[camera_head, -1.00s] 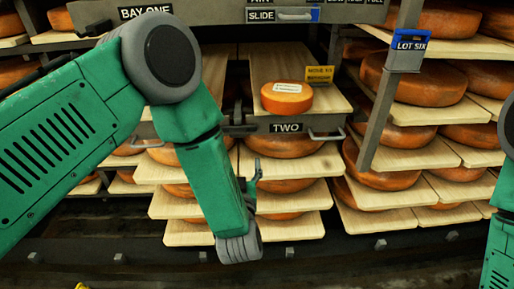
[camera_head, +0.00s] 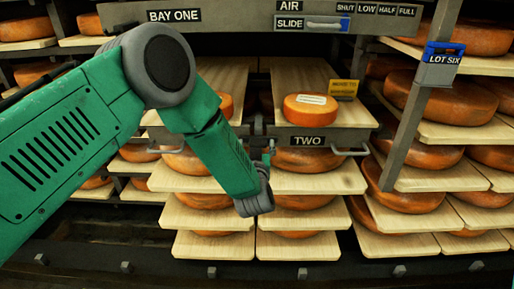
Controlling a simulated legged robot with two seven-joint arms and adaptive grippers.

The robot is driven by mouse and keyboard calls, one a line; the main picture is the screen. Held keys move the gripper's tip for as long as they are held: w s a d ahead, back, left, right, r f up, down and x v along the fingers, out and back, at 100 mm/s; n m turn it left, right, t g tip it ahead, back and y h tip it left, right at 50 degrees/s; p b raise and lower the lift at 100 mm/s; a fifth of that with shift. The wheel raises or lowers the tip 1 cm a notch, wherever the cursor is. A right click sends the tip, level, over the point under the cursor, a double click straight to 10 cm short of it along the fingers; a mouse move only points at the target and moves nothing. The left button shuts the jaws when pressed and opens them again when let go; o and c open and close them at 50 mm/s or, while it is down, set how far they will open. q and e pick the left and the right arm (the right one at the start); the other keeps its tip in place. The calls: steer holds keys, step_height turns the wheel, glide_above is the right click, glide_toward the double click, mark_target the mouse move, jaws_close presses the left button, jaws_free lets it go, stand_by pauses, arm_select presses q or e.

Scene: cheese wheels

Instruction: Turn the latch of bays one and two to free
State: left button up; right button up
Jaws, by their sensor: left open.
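The sign BAY ONE (camera_head: 174,15) is on the grey top beam. The sign TWO (camera_head: 307,141) is on the front of the right-hand drawer. Small dark latch parts (camera_head: 259,124) sit between the two drawer fronts; which way they are turned is too small to tell. My left arm bends down from the left, and its wrist hangs in front of the boards below. My left gripper (camera_head: 264,148) points up from the wrist, open, just below these latch parts. I cannot tell whether it touches them. My forearm hides much of bay one's front. My right gripper is out of view.
A cheese wheel (camera_head: 311,109) with a white label lies on the board in bay two, beside a yellow card (camera_head: 344,88). Handles (camera_head: 350,151) stick out from the drawer fronts. An upright post (camera_head: 418,110) with a blue LOT SIX tag (camera_head: 443,54) stands at the right.

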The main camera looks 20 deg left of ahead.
arm_select(q)
steer(key=shift+d, duration=0.25)
steer(key=c, duration=0.9)
steer(key=shift+d, duration=0.2)
steer(key=shift+c, duration=1.3)
